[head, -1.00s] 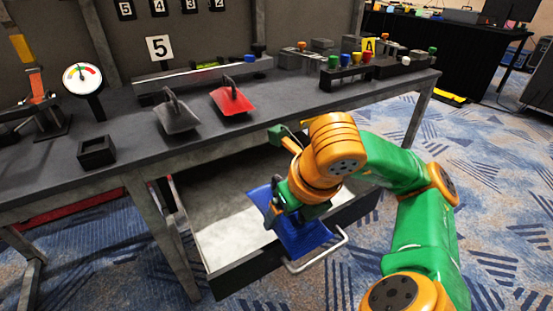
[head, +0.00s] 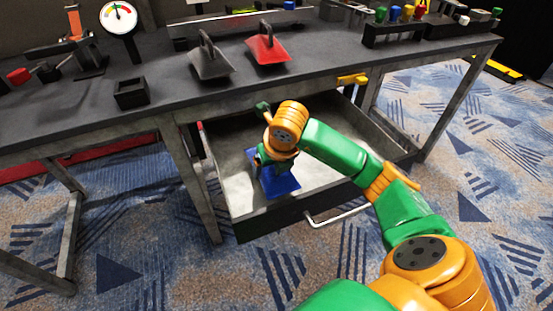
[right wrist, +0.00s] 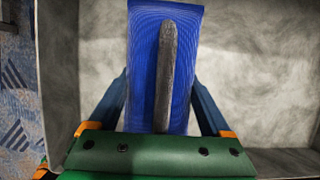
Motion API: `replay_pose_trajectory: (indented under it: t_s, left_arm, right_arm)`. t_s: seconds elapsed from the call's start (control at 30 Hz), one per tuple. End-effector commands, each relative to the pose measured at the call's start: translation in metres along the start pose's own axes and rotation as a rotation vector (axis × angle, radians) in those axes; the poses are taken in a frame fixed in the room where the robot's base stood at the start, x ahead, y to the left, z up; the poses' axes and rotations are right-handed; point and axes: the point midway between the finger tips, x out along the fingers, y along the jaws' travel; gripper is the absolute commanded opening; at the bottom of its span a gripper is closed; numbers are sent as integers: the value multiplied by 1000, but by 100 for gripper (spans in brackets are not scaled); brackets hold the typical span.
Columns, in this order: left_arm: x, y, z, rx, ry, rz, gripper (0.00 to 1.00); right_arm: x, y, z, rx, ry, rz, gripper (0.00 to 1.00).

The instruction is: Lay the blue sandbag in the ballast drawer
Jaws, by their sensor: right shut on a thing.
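The blue sandbag (head: 284,186) is inside the open ballast drawer (head: 268,225), towards its left side and near the front wall. My right gripper (head: 264,163) is above the bag and shut on it. In the right wrist view the bag (right wrist: 143,60) fills the middle, its grey handle (right wrist: 166,70) running lengthwise between my fingers (right wrist: 162,105). Pale drawer floor (right wrist: 250,80) shows to the right of the bag. I cannot tell whether the bag touches the floor. My arm hides part of the bag in the head view. My left gripper is not in view.
A grey bag (head: 209,63) and a red bag (head: 267,50) lie on the bench (head: 185,95) above the drawer. A small black box (head: 131,93) and a gauge (head: 120,17) stand to their left. The drawer handle (head: 338,217) sticks out in front.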

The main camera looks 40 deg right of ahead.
Motion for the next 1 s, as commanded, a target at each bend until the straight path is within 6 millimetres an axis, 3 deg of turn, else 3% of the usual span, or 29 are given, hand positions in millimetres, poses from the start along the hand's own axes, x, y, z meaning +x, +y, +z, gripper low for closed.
replay_pose_trajectory:
  t_s: [0.1, 0.47, 0.5, 0.53, 0.83, 1.0]
  left_arm:
    - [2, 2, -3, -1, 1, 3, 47]
    - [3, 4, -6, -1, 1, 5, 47]
    - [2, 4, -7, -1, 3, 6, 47]
    - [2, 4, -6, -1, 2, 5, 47]
    - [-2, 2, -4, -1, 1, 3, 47]
    - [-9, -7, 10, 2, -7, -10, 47]
  right_arm:
    - [10, 0, -3, 1, -6, 2, 0]
    - [13, 0, -4, 2, -7, 2, 0]
    - [13, 0, -5, 1, -2, 1, 93]
    - [13, 0, -5, 1, -2, 1, 100]
    - [5, 0, -3, 1, -3, 2, 100]
    - [-42, 0, 0, 0, -9, 4, 100]
